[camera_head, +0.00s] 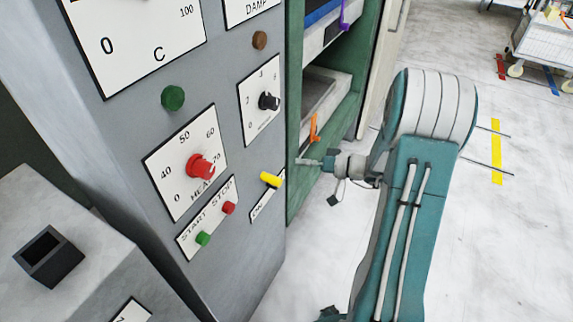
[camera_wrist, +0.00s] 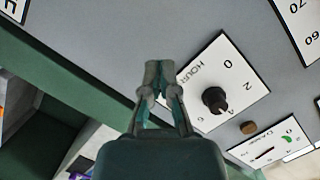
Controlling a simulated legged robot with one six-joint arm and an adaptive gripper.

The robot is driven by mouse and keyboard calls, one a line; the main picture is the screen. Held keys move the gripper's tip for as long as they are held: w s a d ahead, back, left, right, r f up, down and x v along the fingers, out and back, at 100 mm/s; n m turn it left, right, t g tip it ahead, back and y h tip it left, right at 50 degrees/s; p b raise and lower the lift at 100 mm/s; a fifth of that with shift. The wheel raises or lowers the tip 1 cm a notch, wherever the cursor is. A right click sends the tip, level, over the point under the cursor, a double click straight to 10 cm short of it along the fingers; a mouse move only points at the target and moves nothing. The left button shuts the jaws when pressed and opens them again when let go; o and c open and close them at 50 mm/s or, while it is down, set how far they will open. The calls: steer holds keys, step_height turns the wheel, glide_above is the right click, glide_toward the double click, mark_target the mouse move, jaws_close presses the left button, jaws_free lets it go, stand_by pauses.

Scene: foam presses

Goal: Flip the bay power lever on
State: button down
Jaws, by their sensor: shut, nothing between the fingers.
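A yellow lever (camera_head: 270,180) sticks out of the grey control panel (camera_head: 222,90) in the head view, above a small white plate (camera_head: 262,208) whose lettering seems to read "ON". I cannot be sure that this is the bay power lever. My gripper (camera_head: 302,162) is shut and empty, just right of the yellow lever and slightly higher, apparently apart from it. In the wrist view my closed fingers (camera_wrist: 160,75) point at the grey panel beside the hour dial plate (camera_wrist: 222,70). The yellow lever is not visible there.
Near the lever are a red knob (camera_head: 200,167), a black knob (camera_head: 268,101), a red button (camera_head: 229,208) and a green button (camera_head: 203,239). Open floor lies right.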

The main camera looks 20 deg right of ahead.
steer(key=v, duration=0.5)
steer(key=shift+a, duration=0.1)
stand_by(0.3)
steer(key=s+a+r+n+g+h, duration=0.1)
steer(key=s+a+r+g, duration=0.25)
steer(key=a, duration=0.35)
steer(key=s+a+r+n+g+h, duration=0.1)
steer(key=s+a+r+g+h, duration=0.15)
steer(key=s+a+g, duration=0.35)
steer(key=s+a+r+m+t+h, duration=0.2)
steer(key=s+a+r+t+h, duration=0.1)
steer(key=s+r+h, duration=0.5)
steer(key=shift+s+t, duration=0.85)
steer(key=shift+s, duration=0.25)
steer(key=shift+a+r+h, duration=0.1)
steer(key=shift+r+h, duration=0.05)
steer(key=shift+h, duration=0.1)
